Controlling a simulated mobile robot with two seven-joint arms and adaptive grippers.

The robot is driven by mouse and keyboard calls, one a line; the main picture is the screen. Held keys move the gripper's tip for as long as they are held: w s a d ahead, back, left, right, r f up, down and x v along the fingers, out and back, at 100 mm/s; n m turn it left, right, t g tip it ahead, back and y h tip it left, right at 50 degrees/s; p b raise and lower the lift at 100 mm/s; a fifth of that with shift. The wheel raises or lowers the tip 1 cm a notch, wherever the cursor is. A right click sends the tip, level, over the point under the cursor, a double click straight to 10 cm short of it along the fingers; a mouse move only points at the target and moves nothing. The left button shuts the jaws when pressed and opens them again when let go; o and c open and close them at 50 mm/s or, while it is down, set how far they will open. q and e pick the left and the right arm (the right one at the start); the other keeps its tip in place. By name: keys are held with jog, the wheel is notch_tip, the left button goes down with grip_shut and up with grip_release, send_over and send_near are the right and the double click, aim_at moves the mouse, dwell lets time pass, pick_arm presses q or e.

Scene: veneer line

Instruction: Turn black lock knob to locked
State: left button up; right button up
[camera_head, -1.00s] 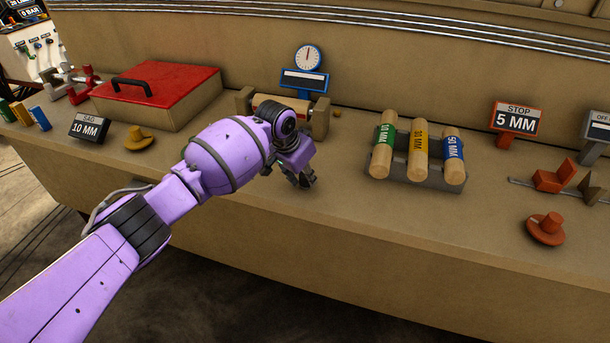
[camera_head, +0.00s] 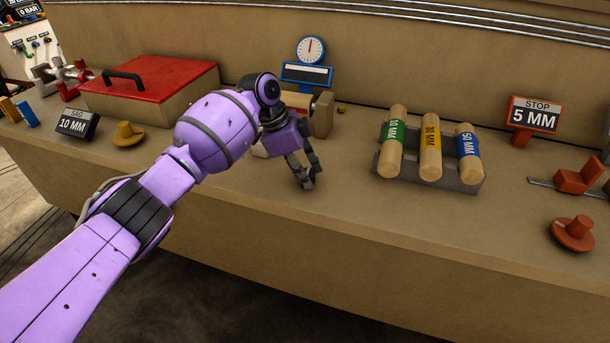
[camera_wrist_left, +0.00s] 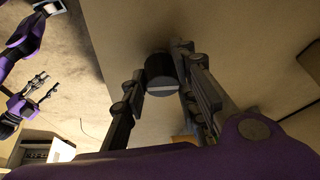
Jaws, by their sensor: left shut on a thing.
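The black lock knob (camera_wrist_left: 161,69) shows in the left wrist view as a short dark cylinder with a pale line across its near end. It lies between the two fingers of my left gripper (camera_wrist_left: 160,80), which is shut on it. In the head view my left gripper (camera_head: 306,181) points down at the bench top in front of the roller stand, and it hides the knob there. My right gripper (camera_wrist_left: 34,95) shows at the left of the left wrist view, away from the knob, with its fingers apart.
The bench (camera_head: 350,220) carries a red-lidded box (camera_head: 160,80), a blue gauge stand (camera_head: 309,73), a rack with three labelled rolls (camera_head: 430,160), an orange stop sign (camera_head: 533,116), a yellow knob (camera_head: 128,134) and a red knob (camera_head: 573,233).

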pick_arm(q)
jog(key=shift+s+d+f+m, duration=0.15)
jog(key=shift+s+f+m, duration=0.1)
jog(key=shift+f+m, duration=0.15)
jog(key=shift+g+b, duration=0.3)
jog(key=shift+b, duration=0.05)
pick_arm(e)
jog(key=shift+s+f, duration=0.35)
jog(key=shift+f, duration=0.25)
jog(key=shift+s, duration=0.1)
pick_arm(q)
jog(key=o, duration=1.1)
jog(key=shift+r, duration=0.1)
jog(key=shift+c, duration=0.2)
jog(key=shift+r, duration=0.15)
pick_arm(e)
jog(key=shift+s+d, duration=0.1)
jog(key=shift+d, duration=0.1)
pick_arm(q)
jog(key=v, duration=1.2)
jog(key=shift+s, duration=0.1)
